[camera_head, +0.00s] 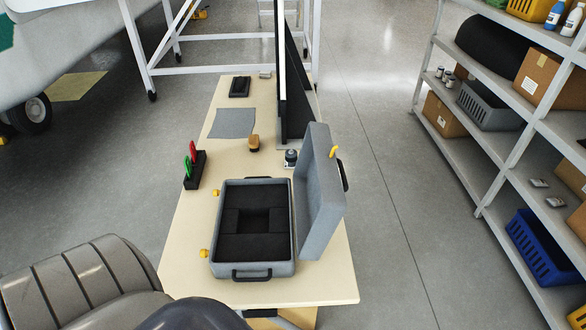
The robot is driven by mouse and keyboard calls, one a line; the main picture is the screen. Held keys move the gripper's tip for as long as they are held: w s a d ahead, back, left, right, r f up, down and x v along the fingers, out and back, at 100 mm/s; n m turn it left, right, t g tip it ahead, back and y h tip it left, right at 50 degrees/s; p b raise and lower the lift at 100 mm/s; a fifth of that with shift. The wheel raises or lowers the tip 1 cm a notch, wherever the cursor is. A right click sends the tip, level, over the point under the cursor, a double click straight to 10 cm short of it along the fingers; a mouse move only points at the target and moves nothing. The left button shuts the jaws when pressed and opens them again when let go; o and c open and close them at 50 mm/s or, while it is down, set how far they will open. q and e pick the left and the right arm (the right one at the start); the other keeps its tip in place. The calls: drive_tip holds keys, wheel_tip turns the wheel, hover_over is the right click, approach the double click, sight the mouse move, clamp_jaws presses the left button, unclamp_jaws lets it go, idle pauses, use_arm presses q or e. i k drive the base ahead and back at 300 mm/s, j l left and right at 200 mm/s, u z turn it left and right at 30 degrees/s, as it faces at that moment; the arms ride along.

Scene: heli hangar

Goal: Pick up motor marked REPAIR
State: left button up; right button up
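A small dark round object with a light base (291,158) stands on the table, just behind the open case's lid. It may be a motor, but it is too small to read any marking. A grey case (253,270) lies open at the near end of the table, lid (322,195) raised on its right side. Its black foam insert (253,247) has an empty square recess in the middle. No REPAIR label is readable anywhere. Neither of my grippers shows; grey rounded arm parts of mine fill the lower left.
The wooden table (300,290) also holds a black stand with red and green tools (194,170), a brown-topped object (254,143), a grey sheet (232,123) and an upright dark panel (295,95). Shelving (490,190) stands right; clear floor (385,200) lies between.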

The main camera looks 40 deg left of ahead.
sight(291, 155)
drive_tip(key=i+l+u, duration=0.2)
drive_tip(key=u, duration=0.3)
drive_tip(key=i+l+u, duration=0.15)
drive_tip(key=l+u, duration=0.35)
drive_tip(key=i+l+u, duration=0.15)
drive_tip(key=l+u, duration=0.15)
drive_tip(key=u, duration=0.2)
drive_tip(key=l+u, duration=0.45)
drive_tip(key=i+l+u, duration=0.3)
drive_tip(key=l+u, duration=0.35)
drive_tip(key=l, duration=0.2)
drive_tip(key=i+l+u, duration=0.1)
drive_tip(key=l+u, duration=0.2)
drive_tip(key=l, duration=0.2)
